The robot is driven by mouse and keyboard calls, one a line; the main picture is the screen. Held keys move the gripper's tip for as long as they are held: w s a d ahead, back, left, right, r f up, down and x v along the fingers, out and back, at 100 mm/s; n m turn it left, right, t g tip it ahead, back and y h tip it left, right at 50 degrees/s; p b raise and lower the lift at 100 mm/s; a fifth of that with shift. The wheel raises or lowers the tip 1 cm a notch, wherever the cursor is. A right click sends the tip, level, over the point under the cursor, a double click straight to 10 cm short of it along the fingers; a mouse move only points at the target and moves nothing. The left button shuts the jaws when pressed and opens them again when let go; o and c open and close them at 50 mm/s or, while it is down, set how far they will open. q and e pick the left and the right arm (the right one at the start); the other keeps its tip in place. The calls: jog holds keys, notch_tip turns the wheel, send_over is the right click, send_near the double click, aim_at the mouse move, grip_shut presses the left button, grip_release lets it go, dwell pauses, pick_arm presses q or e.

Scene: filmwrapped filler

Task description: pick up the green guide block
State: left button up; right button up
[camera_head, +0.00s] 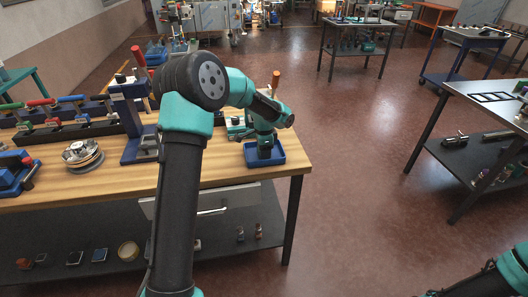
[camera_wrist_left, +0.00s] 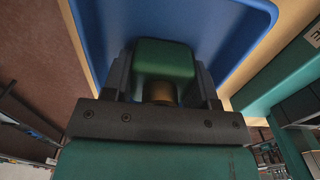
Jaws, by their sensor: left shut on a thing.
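The green guide block (camera_wrist_left: 165,58) sits between the two dark fingers of my left gripper (camera_wrist_left: 163,82) in the left wrist view, with a brownish round part below it. The gripper is shut on it. In the head view my left gripper (camera_head: 264,150) points down over the small blue tray (camera_head: 280,159) at the table's right end; the block is hard to tell from the gripper there. The blue tray (camera_wrist_left: 235,35) also fills the background of the wrist view. I cannot tell whether the block touches the tray floor. My right gripper is out of view.
On the wooden table (camera_head: 215,176), a blue stand (camera_head: 132,120), a round metal fixture (camera_head: 82,154) and a rack of coloured-handled tools (camera_head: 70,132) stand to the left. Small items lie on the lower shelf (camera_head: 110,230).

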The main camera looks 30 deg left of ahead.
pick_arm(q)
jog(key=shift+r, duration=0.1)
jog(key=shift+r, duration=1.4)
jog(key=shift+s+d+r, duration=0.1)
jog(key=shift+s+r, duration=0.05)
jog(key=shift+r, duration=0.2)
jog(key=s+d+r, duration=0.1)
jog(key=s+d, duration=0.7)
jog(key=s, duration=0.5)
jog(key=shift+s+r, duration=0.15)
jog(key=shift+s, duration=0.05)
